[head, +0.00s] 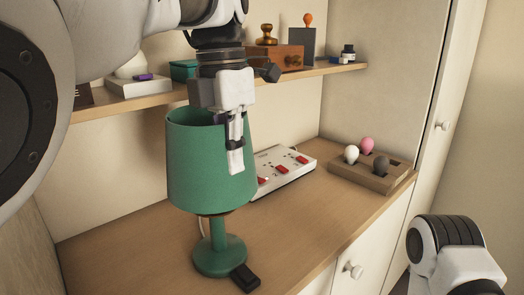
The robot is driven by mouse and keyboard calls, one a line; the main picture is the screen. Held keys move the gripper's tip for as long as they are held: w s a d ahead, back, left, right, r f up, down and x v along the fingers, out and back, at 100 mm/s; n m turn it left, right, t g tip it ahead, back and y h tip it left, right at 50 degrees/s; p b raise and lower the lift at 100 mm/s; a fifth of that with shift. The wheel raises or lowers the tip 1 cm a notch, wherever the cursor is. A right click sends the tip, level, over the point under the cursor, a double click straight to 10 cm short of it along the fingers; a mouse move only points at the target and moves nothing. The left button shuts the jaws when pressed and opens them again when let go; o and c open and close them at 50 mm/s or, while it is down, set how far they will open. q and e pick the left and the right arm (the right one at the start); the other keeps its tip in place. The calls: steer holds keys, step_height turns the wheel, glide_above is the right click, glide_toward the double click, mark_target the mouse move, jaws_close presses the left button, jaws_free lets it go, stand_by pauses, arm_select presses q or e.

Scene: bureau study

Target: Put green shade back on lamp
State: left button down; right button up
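The green shade (205,165) is upright over the green lamp base (220,258), its lower edge around the top of the stem. Whether it rests on the lamp or hangs just above its seat I cannot tell. My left gripper (236,142) points down at the right part of the shade's upper rim. One finger lies against the outside of the wall; the other is hidden at the rim. It looks shut on the shade wall. The lamp's inner top is hidden by the shade. Only a link of my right arm shows, at lower right; its gripper is out of view.
A white power strip (285,171) with red switches lies behind the shade. A wooden bulb holder (372,180) stands at right. A small black switch (245,278) lies by the base. The shelf (300,76) above carries boxes and stamps.

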arm_select(q)
steer(key=shift+f, duration=0.9)
steer(key=c, duration=1.2)
jaws_free()
steer(key=shift+c, duration=0.2)
steer(key=shift+r, duration=0.1)
step_height(320, 180, up, 7)
steer(key=p, duration=0.9)
steer(key=shift+d, duration=0.1)
